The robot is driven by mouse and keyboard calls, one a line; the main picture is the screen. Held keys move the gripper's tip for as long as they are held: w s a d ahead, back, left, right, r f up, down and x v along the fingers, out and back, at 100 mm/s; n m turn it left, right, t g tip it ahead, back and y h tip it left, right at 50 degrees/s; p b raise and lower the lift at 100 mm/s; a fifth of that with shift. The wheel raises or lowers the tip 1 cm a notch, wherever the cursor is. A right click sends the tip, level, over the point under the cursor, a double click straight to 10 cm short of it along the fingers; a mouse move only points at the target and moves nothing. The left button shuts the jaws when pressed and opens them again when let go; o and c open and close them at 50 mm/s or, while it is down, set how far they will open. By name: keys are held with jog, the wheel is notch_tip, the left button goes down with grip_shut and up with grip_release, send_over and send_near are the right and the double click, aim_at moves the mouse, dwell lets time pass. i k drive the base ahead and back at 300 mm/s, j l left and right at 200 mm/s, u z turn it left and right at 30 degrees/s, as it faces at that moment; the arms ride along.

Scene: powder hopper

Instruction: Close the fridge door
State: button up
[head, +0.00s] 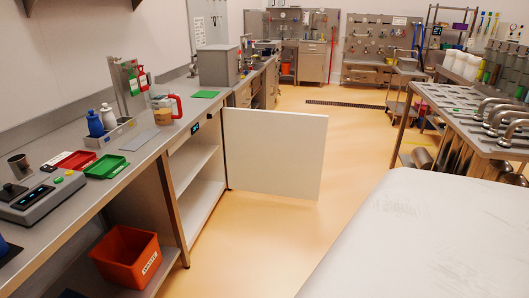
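The fridge door (275,155) is a flat white panel in the middle of the head view. It stands wide open, sticking out from the counter front into the aisle, roughly square to it. Its left edge meets the far side of the under-counter fridge (203,205), whose pale shelves show through the open front. A small dark display (195,128) sits above the opening. The door's other face and any handle on it are hidden. My gripper is not in view.
The counter above holds a red-handled jug (170,108), bottles and trays. An orange bin (127,257) sits on the lower shelf at left. A broad pale scuffed surface (425,240) fills the lower right. The yellow floor (245,245) before the door is clear.

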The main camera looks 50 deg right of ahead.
aim_at(269, 152)
jog(key=z, duration=1.3)
jog(key=i+l+z, duration=0.15)
jog(key=z, duration=0.25)
jog(key=i+z, duration=0.5)
jog(key=i, duration=1.15)
jog(key=i+j+z, duration=0.1)
jog(key=i, duration=1.1)
jog(key=i+z, duration=0.25)
jog(key=i, duration=0.3)
jog(key=i+j+z, duration=0.1)
jog(key=i+z, duration=0.2)
jog(key=i, duration=1.5)
jog(key=i+u, duration=0.3)
jog(key=i, duration=0.25)
jog(key=i+l+u, duration=0.2)
jog(key=i+u, duration=0.15)
jog(key=i, duration=0.15)
jog(key=i+u, duration=0.25)
jog(key=i, duration=0.3)
jog(key=i+u, duration=0.3)
jog(key=i, duration=0.3)
